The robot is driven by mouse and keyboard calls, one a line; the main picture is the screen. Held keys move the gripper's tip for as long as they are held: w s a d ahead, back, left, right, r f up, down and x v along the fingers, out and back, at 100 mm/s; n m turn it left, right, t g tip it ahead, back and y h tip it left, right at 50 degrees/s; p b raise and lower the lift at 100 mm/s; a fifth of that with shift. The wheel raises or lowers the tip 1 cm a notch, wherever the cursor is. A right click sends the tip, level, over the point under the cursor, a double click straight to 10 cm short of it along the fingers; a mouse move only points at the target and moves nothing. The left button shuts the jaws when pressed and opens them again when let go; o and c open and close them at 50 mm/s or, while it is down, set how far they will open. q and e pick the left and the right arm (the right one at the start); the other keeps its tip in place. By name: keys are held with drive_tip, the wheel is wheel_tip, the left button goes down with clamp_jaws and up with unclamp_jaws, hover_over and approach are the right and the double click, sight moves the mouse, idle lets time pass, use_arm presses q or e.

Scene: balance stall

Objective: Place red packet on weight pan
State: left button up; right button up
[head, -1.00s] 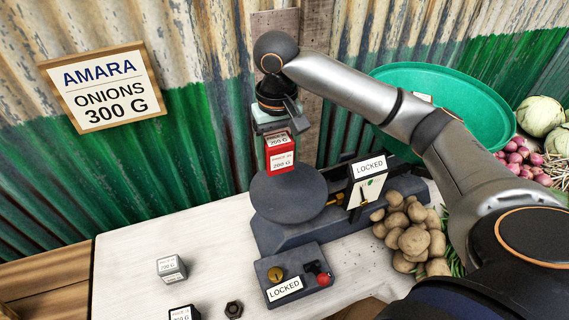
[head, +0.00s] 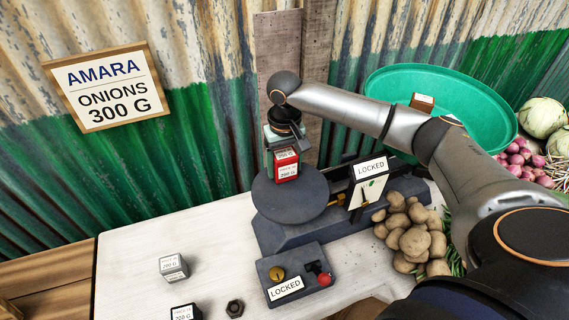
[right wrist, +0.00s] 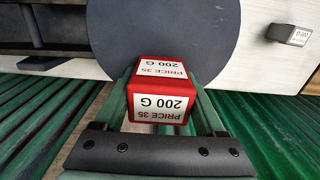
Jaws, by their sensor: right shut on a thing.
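The red packet (head: 286,165), labelled 200 G, is between the fingers of my right gripper (head: 284,150), which is shut on it. In the head view it is over the dark round weight pan (head: 290,203), toward its back part. In the right wrist view the packet (right wrist: 160,92) shows between two green fingers, with the pan (right wrist: 165,35) behind it. I cannot tell whether the packet's underside touches the pan. My left gripper is not in view.
A control box (head: 292,274) with a LOCKED label stands in front of the scale. Another LOCKED sign (head: 371,168) is beside the pan. Grey packets (head: 173,267) and a nut (head: 235,309) lie on the white table (head: 215,240). Potatoes (head: 412,240) and a green basin (head: 470,110) are at right.

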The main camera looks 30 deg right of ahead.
sight(285, 154)
drive_tip(key=o, duration=1.5)
drive_tip(key=shift+f, duration=0.1)
drive_tip(key=shift+o, duration=0.2)
wheel_tip(285, 154, up, 12)
drive_tip(key=shift+r, duration=0.2)
